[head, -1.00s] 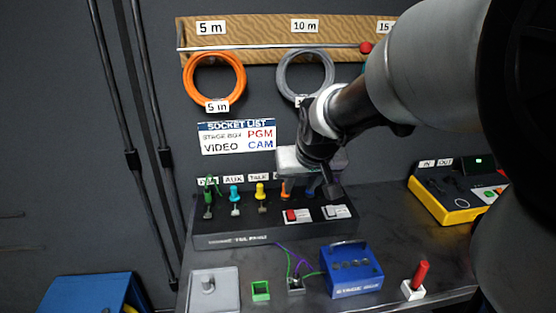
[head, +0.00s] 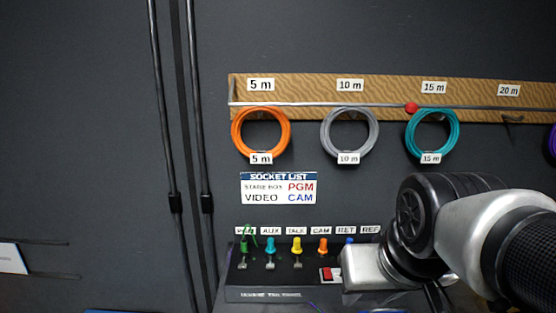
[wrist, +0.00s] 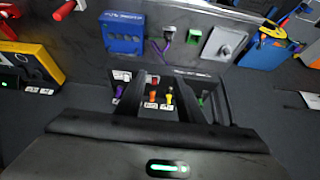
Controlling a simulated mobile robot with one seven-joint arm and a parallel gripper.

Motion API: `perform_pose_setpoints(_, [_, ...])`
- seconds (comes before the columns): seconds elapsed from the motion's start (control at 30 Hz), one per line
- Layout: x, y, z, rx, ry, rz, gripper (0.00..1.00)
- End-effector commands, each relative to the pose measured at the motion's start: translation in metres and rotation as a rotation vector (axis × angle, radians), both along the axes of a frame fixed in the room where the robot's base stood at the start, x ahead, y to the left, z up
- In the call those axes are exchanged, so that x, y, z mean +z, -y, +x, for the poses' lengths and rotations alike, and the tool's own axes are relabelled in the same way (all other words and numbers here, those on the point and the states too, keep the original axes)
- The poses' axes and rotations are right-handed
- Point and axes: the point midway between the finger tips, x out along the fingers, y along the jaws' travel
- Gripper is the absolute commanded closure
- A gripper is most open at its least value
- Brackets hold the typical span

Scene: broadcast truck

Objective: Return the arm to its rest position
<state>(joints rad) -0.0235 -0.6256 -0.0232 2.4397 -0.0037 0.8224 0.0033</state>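My arm enters the head view from the lower right, its dark and silver links bent low. The pale hand of my gripper covers the right part of the black tail panel (head: 265,294); its fingertips cannot be made out there. In the wrist view my gripper (wrist: 158,78) shows two dark fingers apart, with nothing between them. Through the gap I see yellow and orange plugs of the panel beyond. I cannot judge the clearance between fingers and panel.
Orange (head: 236,133), grey (head: 325,133) and teal (head: 410,133) cable coils hang on the wall rack. The wrist view shows a blue stage box (wrist: 122,40), a grey box (wrist: 222,46) and a yellow-black device (wrist: 35,68) on the desk. Open wall lies left of the arm.

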Motion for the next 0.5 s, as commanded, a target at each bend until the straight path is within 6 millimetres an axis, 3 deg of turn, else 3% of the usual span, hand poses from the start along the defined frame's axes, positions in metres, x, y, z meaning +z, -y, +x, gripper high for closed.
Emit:
perform_pose_setpoints(0.17, [-0.003, 0.0, -0.043, -0.004, -0.01, -0.014, 0.66])
perform_pose_setpoints(0.2, [0.018, 0.0, -0.039, -0.004, -0.013, -0.013, 0.66])
perform_pose_setpoints(0.5, [0.087, 0.0, -0.038, -0.003, -0.014, -0.012, 0.66])
